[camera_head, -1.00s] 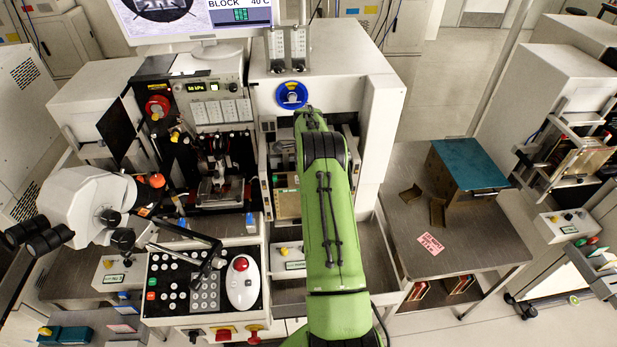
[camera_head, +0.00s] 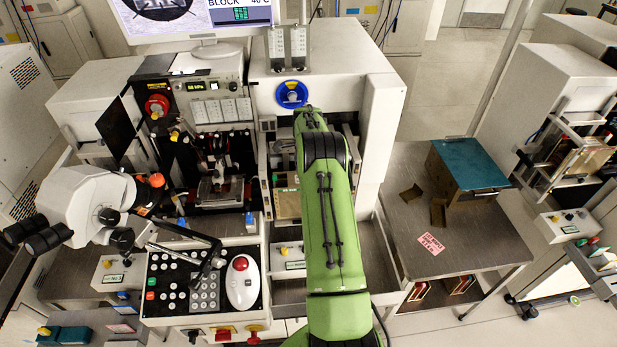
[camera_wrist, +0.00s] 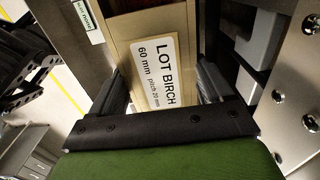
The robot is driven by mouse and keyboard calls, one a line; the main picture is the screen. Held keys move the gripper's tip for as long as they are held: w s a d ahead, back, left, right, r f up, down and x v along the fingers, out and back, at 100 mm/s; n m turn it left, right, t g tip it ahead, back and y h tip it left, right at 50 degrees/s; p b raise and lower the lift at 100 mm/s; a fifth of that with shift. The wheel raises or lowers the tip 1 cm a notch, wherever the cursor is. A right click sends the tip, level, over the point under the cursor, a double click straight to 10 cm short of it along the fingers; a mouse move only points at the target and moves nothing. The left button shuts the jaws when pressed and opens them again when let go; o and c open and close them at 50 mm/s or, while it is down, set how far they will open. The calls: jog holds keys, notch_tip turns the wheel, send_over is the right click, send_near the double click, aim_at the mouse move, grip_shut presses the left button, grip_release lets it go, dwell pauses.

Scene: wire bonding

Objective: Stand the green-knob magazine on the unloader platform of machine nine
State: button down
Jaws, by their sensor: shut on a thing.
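My gripper (camera_wrist: 163,82) has its two dark fingers on either side of a tan magazine and is shut on it. The magazine (camera_wrist: 122,28) carries a white label reading "LOT BIRCH 60 mm pitch 20 mm". In the head view my green arm hides the gripper and part of the magazine, whose tan face (camera_head: 286,204) shows just left of the arm. It stands inside the metal-framed bay at the right of the machine. No green knob shows, and the platform surface under the magazine is hidden. I cannot tell whether the magazine touches it.
Metal bay walls are close on both sides in the wrist view, with a bolted plate (camera_wrist: 294,88) at right. The blue handwheel (camera_head: 291,95) is above the bay. A control box (camera_head: 290,254) sits below it. The side table (camera_head: 400,215) holds a teal-topped box (camera_head: 468,165).

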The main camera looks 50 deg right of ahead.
jog(key=shift+f+b, duration=0.3)
grip_release()
dwell(0.3)
notch_tip(320, 180, up, 16)
jog(key=p, duration=0.1)
jog(key=shift+p, duration=0.35)
jog(key=shift+d+f, duration=0.1)
jog(key=shift+f, duration=0.05)
